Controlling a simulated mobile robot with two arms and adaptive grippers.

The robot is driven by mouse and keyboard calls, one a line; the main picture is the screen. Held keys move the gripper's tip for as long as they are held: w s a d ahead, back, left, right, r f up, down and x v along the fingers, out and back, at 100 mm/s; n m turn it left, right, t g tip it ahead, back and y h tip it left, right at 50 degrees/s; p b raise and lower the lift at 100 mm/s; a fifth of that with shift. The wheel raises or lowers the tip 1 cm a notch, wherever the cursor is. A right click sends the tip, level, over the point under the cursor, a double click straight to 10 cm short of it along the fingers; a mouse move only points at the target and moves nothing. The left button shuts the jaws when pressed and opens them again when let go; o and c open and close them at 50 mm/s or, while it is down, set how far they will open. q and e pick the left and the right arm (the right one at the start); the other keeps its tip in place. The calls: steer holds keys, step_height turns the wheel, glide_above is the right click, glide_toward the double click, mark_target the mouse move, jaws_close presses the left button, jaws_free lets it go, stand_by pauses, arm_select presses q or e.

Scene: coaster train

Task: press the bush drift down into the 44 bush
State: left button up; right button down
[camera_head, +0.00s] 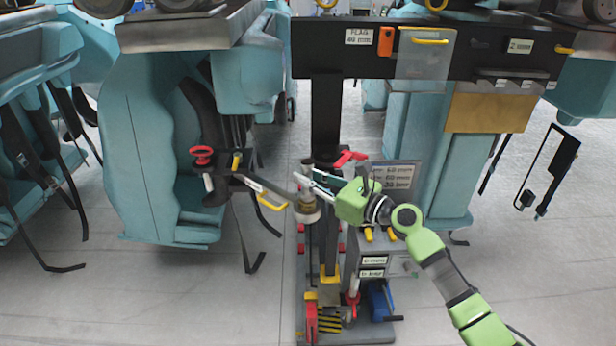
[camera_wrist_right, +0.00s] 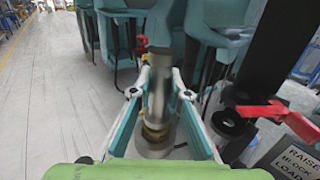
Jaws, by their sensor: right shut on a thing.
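My right gripper (camera_head: 314,186) is shut on the bush drift, a grey metal cylinder (camera_wrist_right: 158,85) held upright between its fingers in the right wrist view. Directly below the drift is a brass ring (camera_wrist_right: 155,132), which looks like the 44 bush, in a pale round eye (camera_wrist_right: 153,150). I cannot tell whether the drift has entered the bush. My left gripper is not in view.
A black post (camera_head: 325,120) with a red handle (camera_head: 349,157) stands close by the right gripper. A tool stand (camera_head: 372,262) is below. Teal train seats hang around; open floor lies left.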

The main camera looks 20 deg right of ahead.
steer(key=shift+f+b, duration=0.3)
steer(key=shift+f, duration=0.15)
stand_by(0.3)
steer(key=shift+s+a+f, duration=0.1)
steer(key=shift+s+f, duration=0.05)
steer(key=shift+f, duration=0.2)
stand_by(0.4)
steer(key=c, duration=1.8)
jaws_free()
steer(key=shift+c, duration=0.2)
steer(key=shift+r, duration=0.15)
